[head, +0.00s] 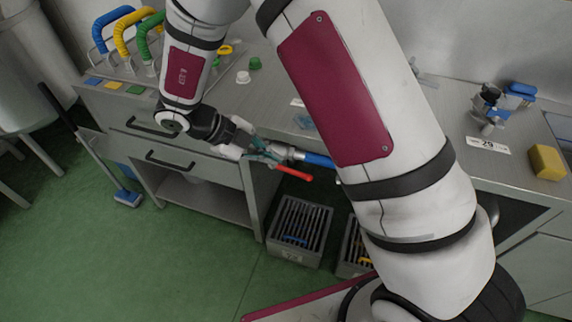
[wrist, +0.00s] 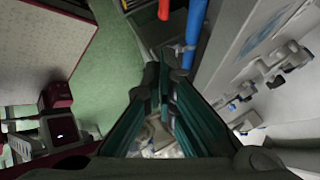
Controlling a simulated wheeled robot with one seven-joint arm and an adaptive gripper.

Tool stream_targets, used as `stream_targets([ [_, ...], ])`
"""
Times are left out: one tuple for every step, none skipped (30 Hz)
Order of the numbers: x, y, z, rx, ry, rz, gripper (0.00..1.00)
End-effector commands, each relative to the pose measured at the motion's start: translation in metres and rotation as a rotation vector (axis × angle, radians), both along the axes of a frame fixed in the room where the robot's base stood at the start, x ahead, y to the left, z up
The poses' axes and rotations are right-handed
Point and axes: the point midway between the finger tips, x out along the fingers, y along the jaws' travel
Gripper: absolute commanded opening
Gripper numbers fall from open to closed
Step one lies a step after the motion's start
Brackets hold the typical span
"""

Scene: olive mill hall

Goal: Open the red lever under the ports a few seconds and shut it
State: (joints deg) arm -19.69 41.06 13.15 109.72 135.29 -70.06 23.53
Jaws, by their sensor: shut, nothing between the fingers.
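The red lever (head: 294,172) sticks out to the right and slightly down from a metal valve (head: 284,153) at the bench's front edge. In the wrist view the red lever (wrist: 164,10) shows at the top edge, beyond my fingertips. My gripper (head: 262,151) has teal fingers and is shut and empty, just left of the valve in the head view. In the wrist view my gripper (wrist: 158,75) points toward the levers. I cannot tell whether a fingertip touches the valve. The ports are not clearly visible; my arm hides part of the bench front.
A blue lever (head: 318,159) is close beside the red one, and also shows in the wrist view (wrist: 193,25). A slatted grey crate (head: 300,231) stands on the floor below. Blue, yellow (head: 127,30) and green looped handles stand at the bench's left. A yellow block (head: 547,162) lies far right.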

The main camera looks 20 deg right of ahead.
Motion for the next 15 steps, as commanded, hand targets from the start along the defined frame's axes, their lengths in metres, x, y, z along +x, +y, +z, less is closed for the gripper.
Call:
stream_targets([
  [0.000,-0.004,-0.004,-0.001,0.001,-0.001,0.00],
  [-0.001,-0.006,-0.006,-0.001,0.001,-0.001,0.00],
  [-0.001,-0.010,-0.010,-0.002,0.002,-0.001,0.00],
  [-0.002,-0.014,-0.014,-0.001,0.004,0.000,0.00],
  [-0.002,-0.017,-0.017,0.000,0.003,0.000,0.00],
  [-0.002,-0.023,-0.023,-0.002,0.002,0.001,0.00],
  [-0.003,-0.027,-0.027,-0.001,0.003,0.000,0.00],
  [-0.004,-0.031,-0.032,-0.002,0.003,0.000,0.00],
  [-0.004,-0.036,-0.038,-0.001,0.002,0.001,0.00],
  [-0.004,-0.041,-0.042,-0.002,0.002,0.001,0.00],
  [-0.005,-0.045,-0.046,-0.001,0.003,0.000,0.00],
  [-0.006,-0.051,-0.052,-0.001,0.003,0.000,0.00],
  [-0.006,-0.054,-0.056,-0.001,0.002,0.001,0.00],
  [-0.006,-0.058,-0.060,-0.001,0.001,0.000,0.00],
  [-0.007,-0.064,-0.066,-0.001,0.002,0.001,0.00],
])
